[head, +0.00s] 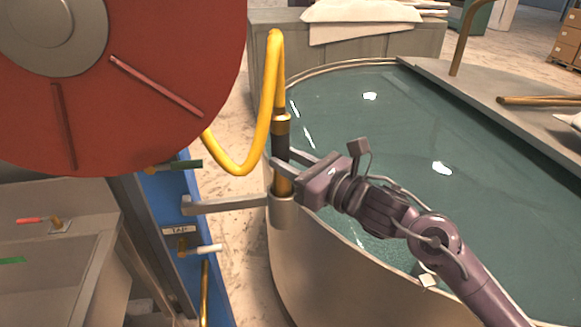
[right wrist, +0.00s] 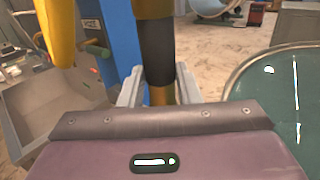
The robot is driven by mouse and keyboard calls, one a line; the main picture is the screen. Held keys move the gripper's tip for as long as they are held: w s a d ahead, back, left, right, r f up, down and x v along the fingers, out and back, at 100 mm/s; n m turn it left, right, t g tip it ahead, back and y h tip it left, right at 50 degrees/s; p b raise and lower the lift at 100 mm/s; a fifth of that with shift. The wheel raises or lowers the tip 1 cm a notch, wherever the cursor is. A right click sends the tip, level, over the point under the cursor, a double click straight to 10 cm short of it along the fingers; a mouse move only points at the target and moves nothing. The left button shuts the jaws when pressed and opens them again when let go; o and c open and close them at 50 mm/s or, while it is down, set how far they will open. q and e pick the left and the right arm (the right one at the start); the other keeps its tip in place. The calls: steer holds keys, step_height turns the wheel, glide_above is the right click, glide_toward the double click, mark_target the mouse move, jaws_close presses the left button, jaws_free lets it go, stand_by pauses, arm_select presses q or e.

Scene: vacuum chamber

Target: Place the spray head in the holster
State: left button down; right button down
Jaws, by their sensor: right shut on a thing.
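The spray head (head: 281,139) is a brass piece with a black grip band, upright at the end of a yellow hose. It also shows in the right wrist view (right wrist: 157,52). My right gripper (head: 285,161) is shut on it, with a finger on each side around the black band. The holster (head: 284,213) is a grey metal cup on an arm that reaches out from the blue post. The spray head's lower brass end is at the cup's mouth; I cannot tell how deep it sits. My left gripper is not in view.
The red hose reel (head: 200,50) fills the upper left, and the yellow hose (head: 262,130) loops down from it. A blue post (head: 172,205) carries valves and a tap label. A large water-filled tank (head: 400,130) stands behind and right of the holster. A grey sink (head: 60,240) is at lower left.

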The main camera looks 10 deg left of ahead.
steer(key=shift+f+b, duration=0.8)
steer(key=shift+f, duration=1.05)
steer(key=c, duration=1.1)
jaws_free()
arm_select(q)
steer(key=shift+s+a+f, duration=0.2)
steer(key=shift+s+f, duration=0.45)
arm_select(e)
steer(key=shift+o, duration=0.2)
